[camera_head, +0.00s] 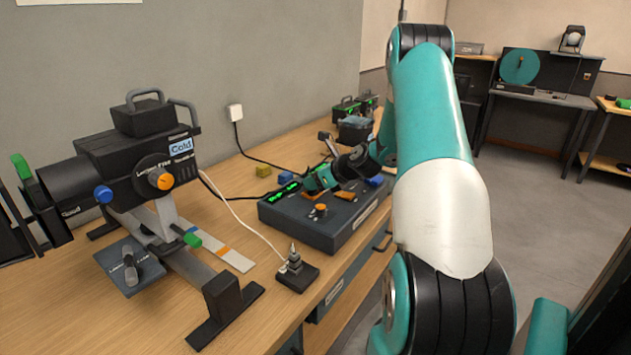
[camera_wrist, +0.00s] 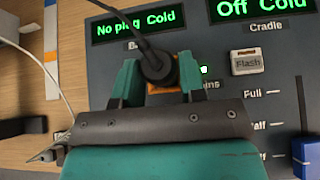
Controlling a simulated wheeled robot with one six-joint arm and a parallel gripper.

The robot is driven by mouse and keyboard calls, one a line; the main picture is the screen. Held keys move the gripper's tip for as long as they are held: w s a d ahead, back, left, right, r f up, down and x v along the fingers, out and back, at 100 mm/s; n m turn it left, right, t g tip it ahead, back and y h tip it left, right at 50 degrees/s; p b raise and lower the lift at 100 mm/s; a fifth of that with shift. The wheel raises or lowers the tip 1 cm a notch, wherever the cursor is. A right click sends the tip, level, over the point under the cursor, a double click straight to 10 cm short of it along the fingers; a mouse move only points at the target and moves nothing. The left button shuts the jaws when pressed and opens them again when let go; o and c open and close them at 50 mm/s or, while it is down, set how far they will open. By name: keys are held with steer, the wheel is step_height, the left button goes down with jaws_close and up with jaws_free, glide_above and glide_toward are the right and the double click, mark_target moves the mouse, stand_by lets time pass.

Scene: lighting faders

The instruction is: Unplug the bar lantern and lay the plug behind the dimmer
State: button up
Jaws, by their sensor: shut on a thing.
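The dimmer (camera_head: 330,232) is a dark box on the bench with green displays, an orange knob and sliders. My gripper (camera_head: 312,182) is low over its top panel. In the wrist view my gripper (camera_wrist: 158,80) is shut on a black round plug (camera_wrist: 157,66) with a black cord leading up from it. An orange piece shows just under the plug; whether they touch is unclear. The display (camera_wrist: 135,25) above reads "No plug Cold"; the one over "Cradle" (camera_wrist: 262,8) reads "Off Cold". A large black lantern (camera_head: 130,170) marked "Cold" stands at left; I cannot tell whether it is the bar lantern.
A small black device (camera_head: 297,274) with a white cord stands in front.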

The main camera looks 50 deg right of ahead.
steer(key=shift+r, duration=0.15)
steer(key=shift+r+p, duration=2.05)
steer(key=shift+p, duration=0.2)
